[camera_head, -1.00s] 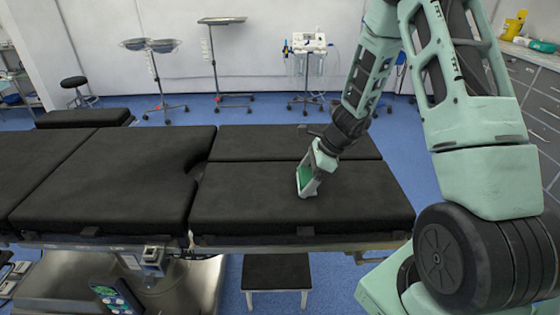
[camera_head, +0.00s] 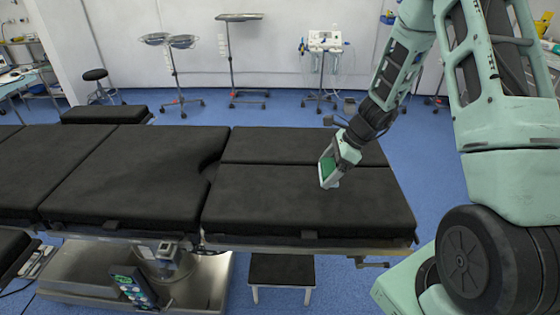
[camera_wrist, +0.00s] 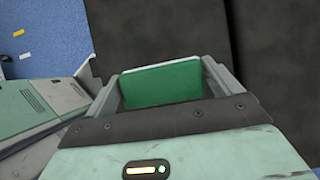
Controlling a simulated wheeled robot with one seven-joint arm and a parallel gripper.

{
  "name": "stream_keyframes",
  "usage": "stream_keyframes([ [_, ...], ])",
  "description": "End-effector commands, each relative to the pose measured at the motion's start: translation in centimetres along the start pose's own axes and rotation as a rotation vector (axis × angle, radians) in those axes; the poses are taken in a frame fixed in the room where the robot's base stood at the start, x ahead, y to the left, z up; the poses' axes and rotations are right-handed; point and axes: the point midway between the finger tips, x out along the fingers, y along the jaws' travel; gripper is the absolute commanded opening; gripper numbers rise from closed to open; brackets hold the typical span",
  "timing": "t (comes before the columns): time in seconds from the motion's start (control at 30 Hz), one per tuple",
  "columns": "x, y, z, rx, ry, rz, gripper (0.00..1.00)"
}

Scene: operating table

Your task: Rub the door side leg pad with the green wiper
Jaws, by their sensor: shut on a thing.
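The green wiper (camera_head: 327,168) is held between the fingers of my gripper (camera_head: 331,178). In the wrist view the wiper (camera_wrist: 160,87) is a green block with a pale edge, gripped by both fingers (camera_wrist: 162,80). Two black leg pads lie side by side at the right end of the operating table. The near leg pad (camera_head: 260,205) is under my gripper, and the far leg pad (camera_head: 265,145) lies behind a narrow seam. The wiper's lower end is at the near pad, close to the seam. I cannot tell whether it touches, or which pad is door side.
The table's torso section (camera_head: 115,180) extends left. A small black-topped step stool (camera_head: 282,268) stands below the near edge. Wheeled stands (camera_head: 238,60) and a medical device (camera_head: 325,42) stand by the back wall. Blue floor (camera_head: 455,195) is open right of the table.

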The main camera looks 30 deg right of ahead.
Motion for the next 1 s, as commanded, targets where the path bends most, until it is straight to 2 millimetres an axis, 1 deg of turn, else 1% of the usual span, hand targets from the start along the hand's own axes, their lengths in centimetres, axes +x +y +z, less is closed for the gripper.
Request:
stream_keyframes([
  [0.03, -0.8, -0.1, 0.5, -0.001, 0.000, 0.000, 0.69],
  [0.1, -1.4, -0.1, 0.8, -0.002, 0.000, 0.001, 0.69],
  [0.3, -2.2, -0.2, 1.3, -0.003, 0.000, 0.002, 0.69],
  [0.87, -2.0, -0.2, 1.2, -0.008, 0.000, 0.004, 0.69],
  [0.97, -1.5, 0.1, 1.6, -0.060, 0.000, 0.034, 0.69],
  [1.0, -1.1, 0.5, 1.8, -0.103, 0.000, 0.060, 0.69],
])
